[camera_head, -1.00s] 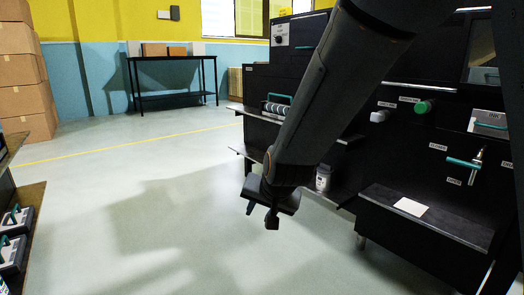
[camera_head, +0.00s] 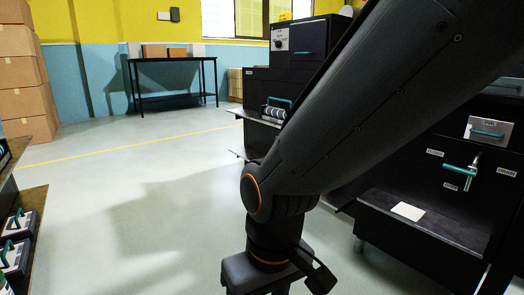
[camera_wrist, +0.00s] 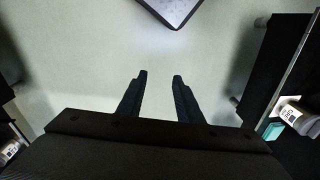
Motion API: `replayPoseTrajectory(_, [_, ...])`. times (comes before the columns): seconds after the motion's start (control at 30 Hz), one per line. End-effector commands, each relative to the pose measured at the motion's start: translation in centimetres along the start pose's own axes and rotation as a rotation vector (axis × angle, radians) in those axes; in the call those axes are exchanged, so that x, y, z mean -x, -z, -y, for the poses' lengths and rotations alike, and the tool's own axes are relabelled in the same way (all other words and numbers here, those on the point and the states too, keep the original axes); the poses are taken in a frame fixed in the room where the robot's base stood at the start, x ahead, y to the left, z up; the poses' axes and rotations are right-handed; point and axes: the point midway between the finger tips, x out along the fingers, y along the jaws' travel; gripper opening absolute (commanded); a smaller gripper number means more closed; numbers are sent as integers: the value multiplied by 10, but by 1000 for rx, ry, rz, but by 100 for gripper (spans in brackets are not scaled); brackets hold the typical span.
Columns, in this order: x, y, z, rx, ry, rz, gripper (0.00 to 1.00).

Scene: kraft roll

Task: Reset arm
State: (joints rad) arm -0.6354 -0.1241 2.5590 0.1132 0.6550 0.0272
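My gripper (camera_wrist: 159,78) shows in the wrist view with its two dark fingers apart and nothing between them. Pale floor lies beneath it. In the head view the arm reaches down from the upper right, and the wrist end is at the bottom centre; the fingertips are not clear there. The gripper is apart from the black machine on the right and from the dark shelf on the left.
A black machine (camera_head: 462,215) with teal handles fills the right side. A white card (camera_head: 408,211) lies on its low shelf. A dark shelf with teal-handled cases (camera_head: 15,257) is at left. Stacked cartons (camera_head: 28,95) and a black table (camera_head: 172,97) stand behind. Open floor lies between.

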Motion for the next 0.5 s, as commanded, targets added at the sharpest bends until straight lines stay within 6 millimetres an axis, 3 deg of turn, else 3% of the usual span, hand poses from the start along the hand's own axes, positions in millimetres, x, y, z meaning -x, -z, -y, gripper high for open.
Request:
replayPoseTrajectory(0.27, [46, -6, -22, -84, -16, 1, 32])
replayPoseTrajectory(0.5, [99, -18, -52, -191, -34, 3, 32])
